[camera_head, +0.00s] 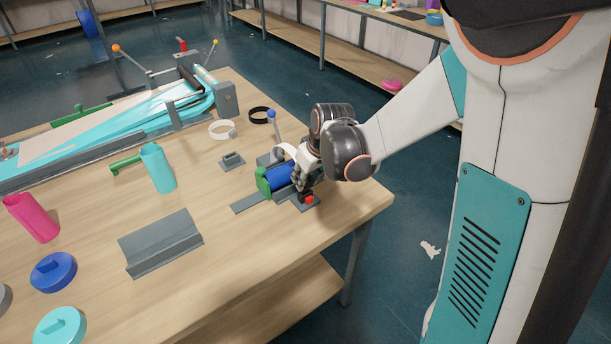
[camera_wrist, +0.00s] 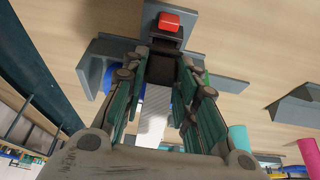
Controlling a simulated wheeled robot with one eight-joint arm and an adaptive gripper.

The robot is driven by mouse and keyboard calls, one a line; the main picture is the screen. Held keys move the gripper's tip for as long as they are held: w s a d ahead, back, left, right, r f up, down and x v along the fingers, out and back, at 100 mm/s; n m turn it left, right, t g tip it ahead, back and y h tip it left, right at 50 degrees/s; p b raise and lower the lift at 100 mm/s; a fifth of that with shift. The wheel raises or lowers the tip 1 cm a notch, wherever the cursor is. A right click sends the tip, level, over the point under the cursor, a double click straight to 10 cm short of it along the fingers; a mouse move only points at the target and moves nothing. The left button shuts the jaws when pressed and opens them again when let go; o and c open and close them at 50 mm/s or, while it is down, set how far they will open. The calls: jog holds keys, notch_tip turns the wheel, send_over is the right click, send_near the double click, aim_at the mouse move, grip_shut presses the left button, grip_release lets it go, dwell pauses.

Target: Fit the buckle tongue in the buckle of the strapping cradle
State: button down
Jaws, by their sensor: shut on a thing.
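The strapping cradle (camera_head: 248,204) is a grey frame near the table's right corner, holding a blue roll (camera_head: 277,179) with a green end (camera_head: 263,183). Its buckle, black with a red button (camera_head: 309,199), sits at the right end; the button also shows in the wrist view (camera_wrist: 169,22). My gripper (camera_head: 302,187) is right at the buckle, fingers pointing down. In the wrist view my gripper (camera_wrist: 164,60) is shut on the dark buckle tongue (camera_wrist: 161,70), with the pale strap (camera_wrist: 154,112) trailing from it. The tongue lines up with the buckle's mouth; I cannot tell whether it is inside.
A lever with a blue knob (camera_head: 271,114) stands behind the cradle. A small grey block (camera_head: 232,161), a black ring (camera_head: 261,115) and a white ring (camera_head: 222,130) lie nearby. A grey angled holder (camera_head: 161,243) and cyan bottle (camera_head: 158,168) stand left. The front right tabletop is clear.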

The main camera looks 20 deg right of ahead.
jog(key=shift+f+b, duration=0.8)
jog(key=shift+f, duration=0.2)
dwell(0.4)
jog(key=c, duration=1.2)
grip_release()
jog(key=shift+r, duration=0.1)
jog(key=shift+r+p, duration=2.55)
jog(key=shift+r, duration=0.9)
jog(key=shift+r, duration=0.1)
jog(key=s+r+m+t, duration=0.1)
jog(key=s+r, duration=0.3)
jog(key=s, duration=0.3)
jog(key=s+r+m+t, duration=0.1)
jog(key=s+r, duration=0.3)
jog(key=s, duration=0.4)
jog(key=s+r+m+h, duration=0.1)
jog(key=s+r, duration=0.3)
jog(key=s, duration=0.4)
jog(key=shift+r+t, duration=0.35)
jog(key=shift+t, duration=0.05)
